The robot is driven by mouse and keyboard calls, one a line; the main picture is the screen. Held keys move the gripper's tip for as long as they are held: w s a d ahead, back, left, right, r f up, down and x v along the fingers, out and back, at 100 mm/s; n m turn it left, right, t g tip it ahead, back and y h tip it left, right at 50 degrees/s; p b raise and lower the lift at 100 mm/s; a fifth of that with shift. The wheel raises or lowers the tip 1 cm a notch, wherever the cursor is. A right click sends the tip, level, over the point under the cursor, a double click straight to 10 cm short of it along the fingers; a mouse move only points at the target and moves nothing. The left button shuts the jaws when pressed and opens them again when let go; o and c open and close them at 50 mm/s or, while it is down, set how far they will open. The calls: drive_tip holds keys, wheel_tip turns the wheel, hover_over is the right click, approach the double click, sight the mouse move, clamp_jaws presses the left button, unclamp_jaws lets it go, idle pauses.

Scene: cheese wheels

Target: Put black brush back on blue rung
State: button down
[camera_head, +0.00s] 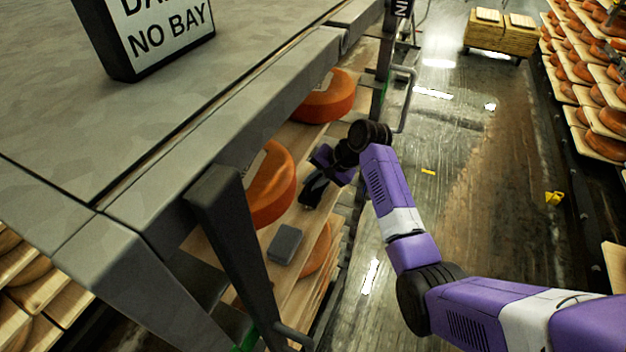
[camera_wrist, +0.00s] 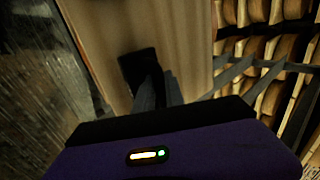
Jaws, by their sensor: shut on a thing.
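My gripper (camera_head: 316,188) reaches in beside the wooden shelf under the grey table top. In the wrist view, its grey fingers (camera_wrist: 158,94) are shut on a black block-like thing (camera_wrist: 138,66), which I take to be the black brush. The black thing is in front of a pale wooden board, and I cannot tell whether it touches the board. In the head view the held thing is hard to tell from the dark fingers. I cannot make out a blue rung clearly in either view.
Orange cheese wheels (camera_head: 270,187) and a dark grey block (camera_head: 286,244) lie on the wooden shelf. A dark slanted post (camera_head: 236,245) stands left of my gripper. The floor (camera_head: 470,170) to the right is mostly clear. Bluish-grey bars (camera_wrist: 262,64) cross before cheese racks.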

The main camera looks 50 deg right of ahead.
drive_tip(key=c, duration=1.4)
unclamp_jaws()
drive_tip(key=shift+f, duration=0.15)
